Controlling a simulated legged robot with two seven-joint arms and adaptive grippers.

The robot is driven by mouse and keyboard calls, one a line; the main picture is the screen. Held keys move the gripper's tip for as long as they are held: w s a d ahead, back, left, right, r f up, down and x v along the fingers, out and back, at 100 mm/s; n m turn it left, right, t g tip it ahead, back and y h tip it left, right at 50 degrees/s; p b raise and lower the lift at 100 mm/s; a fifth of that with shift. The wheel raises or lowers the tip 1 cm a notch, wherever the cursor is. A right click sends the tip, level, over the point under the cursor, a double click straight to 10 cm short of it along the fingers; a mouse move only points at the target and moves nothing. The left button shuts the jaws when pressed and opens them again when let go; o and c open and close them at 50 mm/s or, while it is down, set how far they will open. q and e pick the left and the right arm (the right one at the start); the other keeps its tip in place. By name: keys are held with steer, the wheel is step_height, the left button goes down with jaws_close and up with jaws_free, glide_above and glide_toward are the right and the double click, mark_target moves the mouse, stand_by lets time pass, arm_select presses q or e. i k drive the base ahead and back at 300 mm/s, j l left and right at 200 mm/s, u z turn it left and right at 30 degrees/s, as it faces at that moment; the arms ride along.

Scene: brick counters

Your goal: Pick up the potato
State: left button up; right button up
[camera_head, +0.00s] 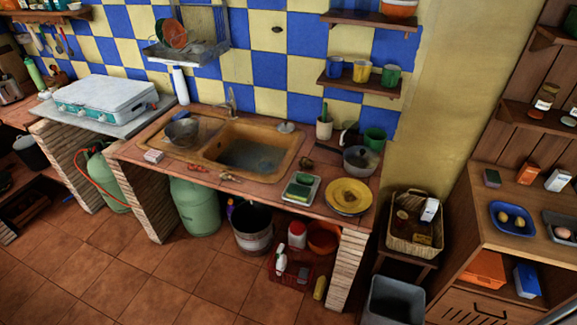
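Two small rounded yellow-brown items, which look like potatoes (519,222), lie side by side in a blue oval tray (496,228) on the wooden shelf unit at the right. They are too small for me to be sure what they are. A small dark roundish item (306,162) lies on the brick counter right of the sink; I cannot tell what it is. Neither of my grippers shows in the head view.
The wooden unit (531,194) also holds small boxes and a grey tray (553,216) with round items. A wicker basket (415,241) and a grey bin (395,298) stand left of it. The brick counter (270,188) runs along the tiled wall. The tiled floor (150,285) is clear at front left.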

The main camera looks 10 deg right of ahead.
mark_target(307, 163)
steer(key=z, duration=0.35)
steer(key=i+j+z, duration=0.1)
steer(key=z, duration=0.35)
steer(key=i+j+z, duration=0.1)
steer(key=j+z, duration=0.15)
steer(key=z, duration=0.25)
steer(key=j+z, duration=0.2)
steer(key=z, duration=0.25)
steer(key=j+z, duration=0.25)
steer(key=z, duration=0.25)
steer(key=i+j, duration=0.05)
